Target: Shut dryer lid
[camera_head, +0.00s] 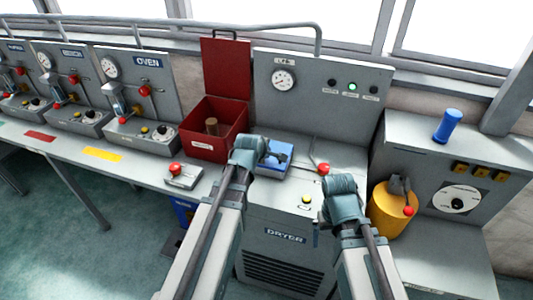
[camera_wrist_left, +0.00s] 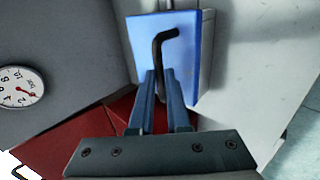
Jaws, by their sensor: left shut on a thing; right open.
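The dryer cabinet (camera_head: 285,237) stands at the centre. A blue plate (camera_head: 272,160) with a dark bent handle lies on its top, by the red box; I cannot tell if this is the dryer lid. In the left wrist view the plate (camera_wrist_left: 198,60) has a black bent handle (camera_wrist_left: 157,50) in front of it. My left gripper (camera_wrist_left: 160,95) is shut on that handle, with a finger on each side. In the head view my left gripper (camera_head: 255,148) is beside the plate. My right gripper (camera_head: 339,186) is open over the cabinet's right front; its fingertips are mostly hidden.
A red box (camera_head: 203,151) stands left of the plate, its red lid (camera_head: 226,68) upright. A gauge panel (camera_head: 335,85) is behind. A yellow cylinder (camera_head: 386,218) and a blue cylinder (camera_head: 447,125) are at right. A red-button box (camera_head: 183,177) is front left.

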